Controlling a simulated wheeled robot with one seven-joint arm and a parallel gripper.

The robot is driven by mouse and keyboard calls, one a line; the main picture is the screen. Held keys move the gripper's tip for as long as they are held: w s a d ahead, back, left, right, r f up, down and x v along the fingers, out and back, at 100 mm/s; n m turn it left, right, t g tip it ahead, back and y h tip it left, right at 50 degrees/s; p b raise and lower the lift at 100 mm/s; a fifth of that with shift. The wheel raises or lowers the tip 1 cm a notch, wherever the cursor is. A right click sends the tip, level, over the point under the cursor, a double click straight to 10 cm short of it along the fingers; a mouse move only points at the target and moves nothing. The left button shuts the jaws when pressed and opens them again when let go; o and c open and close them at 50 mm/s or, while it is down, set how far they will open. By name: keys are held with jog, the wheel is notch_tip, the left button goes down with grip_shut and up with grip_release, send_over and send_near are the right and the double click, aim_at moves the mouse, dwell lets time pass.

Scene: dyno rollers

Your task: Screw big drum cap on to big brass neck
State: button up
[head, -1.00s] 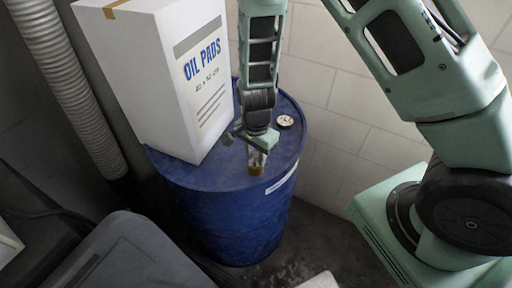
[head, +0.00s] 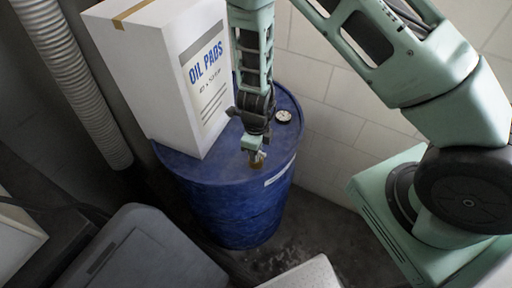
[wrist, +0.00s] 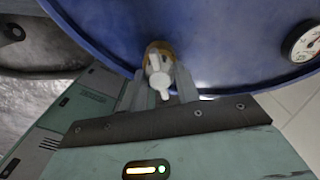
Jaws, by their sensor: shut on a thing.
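The big drum cap (wrist: 161,78), a pale piece with a wing-like grip, sits between the fingers of my gripper (wrist: 158,88) in the wrist view. My gripper is shut on it. The big brass neck (wrist: 152,47) shows as a gold-brown rim right behind the cap, at the near edge of the blue drum's top. The cap lines up over the neck; I cannot tell whether threads are engaged. In the head view my gripper (head: 256,157) points down at the neck (head: 257,165), which it partly hides.
The blue drum (head: 235,205) also carries a tall white oil pads box (head: 160,75) on its left and a round dial gauge (head: 283,115) at the back right. A grey bin (head: 145,255) stands in front left. A ribbed hose (head: 75,80) hangs at left.

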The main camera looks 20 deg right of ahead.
jog(key=o, duration=1.1)
jog(key=shift+r, duration=0.1)
notch_tip(320, 180, up, 17)
jog(key=shift+r+p, duration=0.2)
jog(key=shift+p, duration=0.95)
